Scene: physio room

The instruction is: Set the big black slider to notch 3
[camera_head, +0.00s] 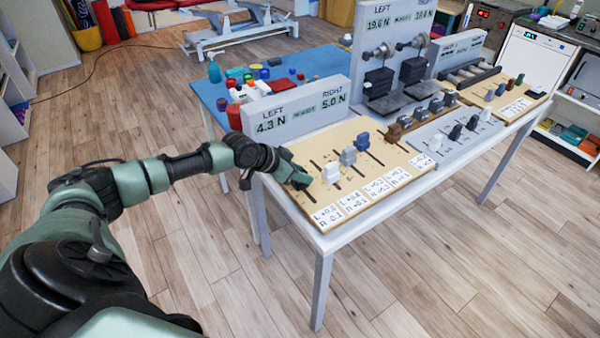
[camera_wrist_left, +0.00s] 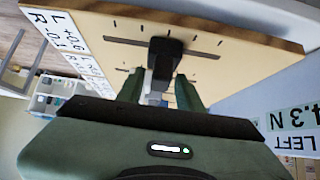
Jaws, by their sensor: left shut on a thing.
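The big black slider (camera_wrist_left: 165,55) stands up from its slot in the tan board (camera_wrist_left: 245,52). In the left wrist view, it is near the middle of that long slot, with tick marks beside it; I cannot read notch numbers. My left gripper (camera_wrist_left: 162,88) is shut on the black slider, with green fingers on both sides of it. In the head view, my left gripper (camera_head: 297,181) is at the left end of the tan board (camera_head: 400,158) and hides the slider. My right gripper is in neither view.
Next to my gripper stand a white knob (camera_head: 330,173), a pale grey knob (camera_head: 348,157) and a blue knob (camera_head: 363,141). A display panel (camera_head: 293,112) reading LEFT 4.3 N and RIGHT 5.0 N rises behind the board. The floor in front of the table is clear.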

